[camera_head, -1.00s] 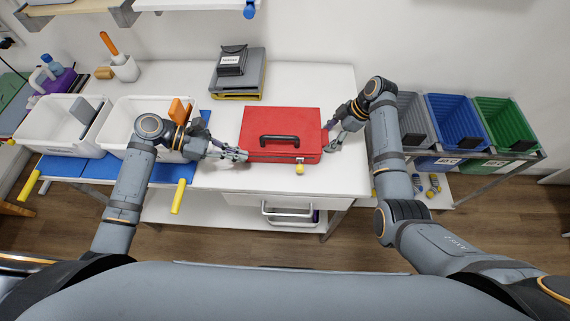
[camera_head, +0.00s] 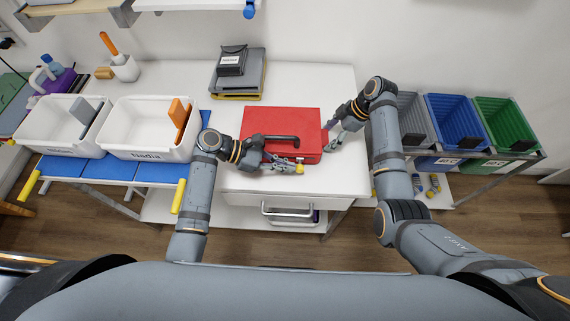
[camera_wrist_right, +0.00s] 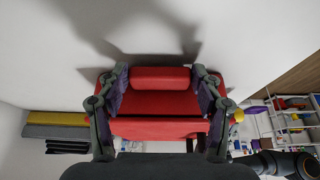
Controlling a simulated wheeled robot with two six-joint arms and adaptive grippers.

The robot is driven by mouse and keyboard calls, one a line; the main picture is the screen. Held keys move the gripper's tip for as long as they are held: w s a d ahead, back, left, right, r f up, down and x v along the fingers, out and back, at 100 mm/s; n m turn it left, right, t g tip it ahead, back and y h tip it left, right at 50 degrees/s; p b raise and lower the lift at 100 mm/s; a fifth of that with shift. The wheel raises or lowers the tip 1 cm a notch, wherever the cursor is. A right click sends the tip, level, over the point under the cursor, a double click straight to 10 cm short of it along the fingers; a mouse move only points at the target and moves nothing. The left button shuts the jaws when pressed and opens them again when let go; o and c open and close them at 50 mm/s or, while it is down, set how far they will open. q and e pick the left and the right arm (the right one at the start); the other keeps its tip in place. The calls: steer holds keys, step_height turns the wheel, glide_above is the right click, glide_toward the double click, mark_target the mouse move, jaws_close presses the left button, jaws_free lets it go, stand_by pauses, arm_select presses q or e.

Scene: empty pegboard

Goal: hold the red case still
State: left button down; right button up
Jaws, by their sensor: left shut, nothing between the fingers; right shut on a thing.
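The red case (camera_head: 308,124) lies flat on the white table, its black handle (camera_head: 277,138) on top and a yellow knob (camera_head: 300,168) at its front edge. My right gripper (camera_head: 332,140) is at the case's right side, shut on a red part that sticks out there. In the right wrist view the two fingers (camera_wrist_right: 160,80) stand on either side of that red part of the case (camera_wrist_right: 160,103). My left gripper (camera_head: 292,166) is shut and empty at the case's front, its fingertips close to the knob. I cannot tell whether they touch it.
Two white bins (camera_head: 150,153) stand at the left, one with an orange item (camera_head: 180,113). A stack of folders (camera_head: 238,80) lies behind the case. Blue (camera_head: 455,122) and green (camera_head: 505,125) bins stand to the right.

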arm_select(q)
steer(key=shift+d, duration=0.65)
steer(key=shift+a, duration=0.4)
steer(key=a+r+y, duration=0.1)
steer(key=a+r, duration=0.8)
steer(key=a, duration=0.2)
steer(key=x, duration=1.4)
steer(key=shift+s+f, duration=0.1)
steer(key=shift+f, duration=0.3)
